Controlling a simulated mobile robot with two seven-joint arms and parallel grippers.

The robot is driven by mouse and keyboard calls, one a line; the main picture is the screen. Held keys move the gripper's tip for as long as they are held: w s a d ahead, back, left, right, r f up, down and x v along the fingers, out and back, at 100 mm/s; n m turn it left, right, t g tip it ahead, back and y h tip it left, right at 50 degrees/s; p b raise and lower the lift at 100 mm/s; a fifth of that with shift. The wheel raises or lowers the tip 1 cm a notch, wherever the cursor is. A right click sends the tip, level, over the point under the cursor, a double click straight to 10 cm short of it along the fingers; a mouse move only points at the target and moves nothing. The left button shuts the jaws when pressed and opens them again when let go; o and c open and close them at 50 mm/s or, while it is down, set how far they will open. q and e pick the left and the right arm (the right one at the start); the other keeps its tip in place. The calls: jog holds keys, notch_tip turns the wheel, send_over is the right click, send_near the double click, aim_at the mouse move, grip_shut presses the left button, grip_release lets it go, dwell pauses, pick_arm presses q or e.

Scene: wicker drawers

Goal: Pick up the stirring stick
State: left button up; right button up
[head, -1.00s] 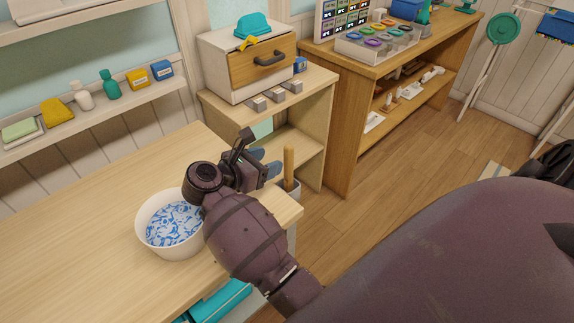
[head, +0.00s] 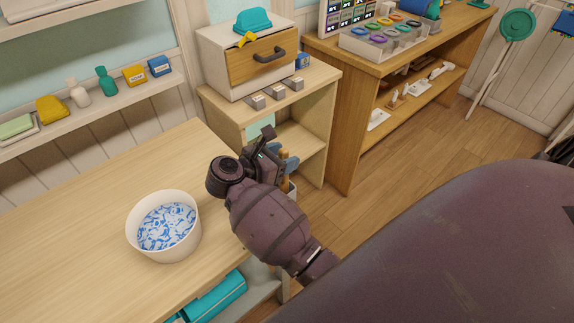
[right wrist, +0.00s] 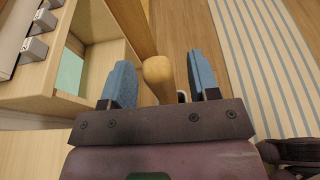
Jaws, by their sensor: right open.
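The stirring stick (right wrist: 158,70) is a light wooden rod with a rounded end. In the right wrist view its end shows between the two blue fingers of my right gripper (right wrist: 161,78), with gaps on both sides. In the head view my right gripper (head: 284,160) is over the stick and hides most of it. The gripper is open, and the stick stands in a pale container (head: 291,190) beside the table end, mostly hidden by my wrist. My left gripper is not in view.
A white bowl (head: 137,240) with blue-and-white contents stands on the wooden table (head: 70,225). A wooden shelf unit (head: 313,103) with a drawer box (head: 225,72) stands just behind my right gripper. The floor to the right is open, with a striped rug (right wrist: 255,60).

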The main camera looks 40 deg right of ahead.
jog(key=shift+d, duration=0.15)
grip_shut()
dwell(0.4)
